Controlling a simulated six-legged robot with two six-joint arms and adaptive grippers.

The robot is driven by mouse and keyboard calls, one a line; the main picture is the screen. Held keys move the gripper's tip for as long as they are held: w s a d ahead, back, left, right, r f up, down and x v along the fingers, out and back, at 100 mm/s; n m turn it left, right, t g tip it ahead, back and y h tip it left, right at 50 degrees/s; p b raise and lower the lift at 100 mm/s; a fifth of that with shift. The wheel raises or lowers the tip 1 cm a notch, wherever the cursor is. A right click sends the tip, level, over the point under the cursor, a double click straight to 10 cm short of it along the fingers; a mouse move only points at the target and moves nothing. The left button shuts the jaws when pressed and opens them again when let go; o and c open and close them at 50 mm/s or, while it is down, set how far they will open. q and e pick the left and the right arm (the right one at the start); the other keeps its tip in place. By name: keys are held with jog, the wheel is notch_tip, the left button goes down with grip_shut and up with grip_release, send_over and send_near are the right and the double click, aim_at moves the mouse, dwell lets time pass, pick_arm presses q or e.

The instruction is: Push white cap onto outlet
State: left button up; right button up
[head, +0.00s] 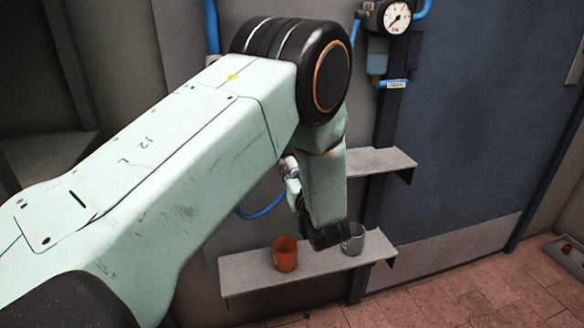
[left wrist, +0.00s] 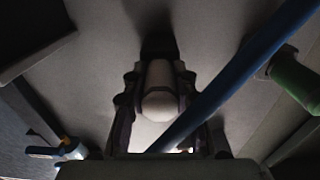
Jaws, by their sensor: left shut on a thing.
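The white cap (left wrist: 160,104), pale and rounded at its end, sits between the fingers of my left gripper (left wrist: 158,88) in the left wrist view. The fingers are shut on it, one on each side. A blue hose (left wrist: 225,82) crosses diagonally close to the right finger. The outlet cannot be made out; the cap and gripper hide what lies behind them. In the head view my left arm reaches across to the wall, and its forearm and wrist hide most of the gripper. My right gripper is not in view.
A lower shelf (head: 245,280) holds an orange cup (head: 285,254) and a grey cup (head: 353,240). A smaller shelf (head: 380,160) juts out above it, right of my wrist. A pressure gauge (head: 397,17) hangs near a blue door (head: 480,110). A green cylinder (left wrist: 296,76) stands right in the wrist view.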

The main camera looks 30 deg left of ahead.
pick_arm(q)
jog(key=shift+d, duration=0.1)
grip_shut()
jog(key=shift+p+v, duration=1.45)
jog(key=shift+v, duration=1.5)
jog(key=shift+p+v, duration=1.05)
jog(key=shift+v, duration=0.65)
jog(key=s+a+r+p, duration=0.3)
jog(key=s+r+p, duration=0.1)
jog(key=r+p, duration=0.3)
jog(key=s+a+r+p, duration=0.3)
jog(key=r+p, duration=0.4)
jog(key=r, duration=0.2)
jog(key=s+a+r+p, duration=0.3)
jog(key=s+r+p, duration=0.1)
jog(key=r+p, duration=0.3)
jog(key=shift+s+a+r, duration=0.3)
jog(key=shift+a+r, duration=0.1)
jog(key=shift+r, duration=0.1)
